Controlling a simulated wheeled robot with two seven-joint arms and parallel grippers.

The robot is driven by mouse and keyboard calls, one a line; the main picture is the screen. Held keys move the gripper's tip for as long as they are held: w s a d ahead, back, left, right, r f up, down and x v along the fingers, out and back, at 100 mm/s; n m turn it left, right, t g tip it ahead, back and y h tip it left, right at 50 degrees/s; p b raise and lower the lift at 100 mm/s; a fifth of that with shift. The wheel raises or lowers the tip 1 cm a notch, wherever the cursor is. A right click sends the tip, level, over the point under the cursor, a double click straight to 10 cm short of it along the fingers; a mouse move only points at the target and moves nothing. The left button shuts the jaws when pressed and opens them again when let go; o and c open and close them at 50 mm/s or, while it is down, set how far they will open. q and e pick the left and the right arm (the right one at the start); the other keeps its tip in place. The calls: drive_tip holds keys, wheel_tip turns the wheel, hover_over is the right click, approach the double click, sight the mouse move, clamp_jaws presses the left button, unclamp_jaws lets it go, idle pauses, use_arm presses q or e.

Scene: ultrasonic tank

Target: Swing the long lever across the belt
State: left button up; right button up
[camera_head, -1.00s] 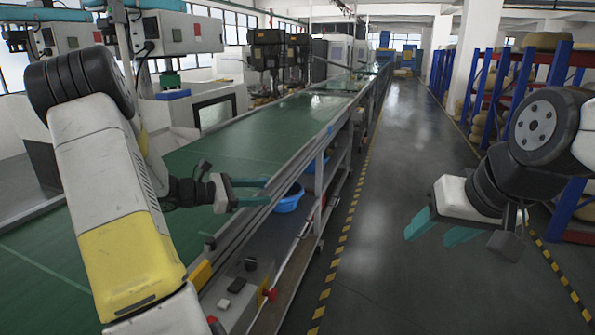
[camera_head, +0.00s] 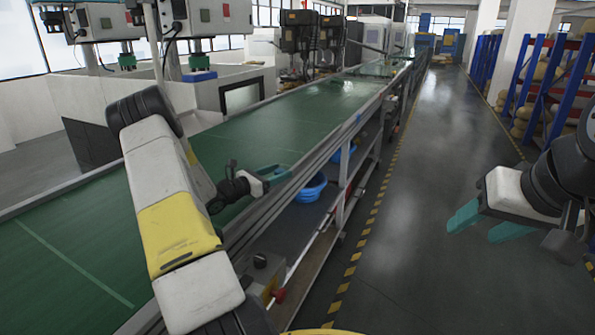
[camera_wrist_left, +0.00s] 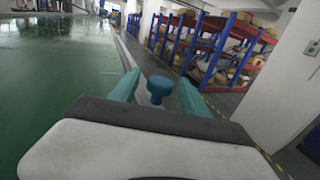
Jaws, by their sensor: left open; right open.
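My left gripper (camera_head: 282,175) is open over the near edge of the green belt (camera_head: 238,140), its teal fingers pointing right. In the left wrist view, a blue round-topped knob (camera_wrist_left: 160,86) shows between the two spread fingers, apart from both; how far off it is, I cannot tell. I cannot make out a long lever clearly in either view, nor whether this knob belongs to one. My right gripper (camera_head: 474,230) is open and empty over the aisle floor.
A metal rail runs along the belt. Below it a shelf holds blue tubs (camera_head: 312,187), and a control box with a red knob (camera_head: 279,295) stands nearby. The aisle (camera_head: 425,135) is clear. Blue racks (camera_head: 545,90) stand at the right; machines (camera_head: 205,20) stand behind the belt.

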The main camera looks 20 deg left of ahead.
use_arm(q)
drive_tip(key=shift+w+d, duration=0.25)
drive_tip(key=shift+w, duration=0.1)
clamp_jaws()
idle(1.2)
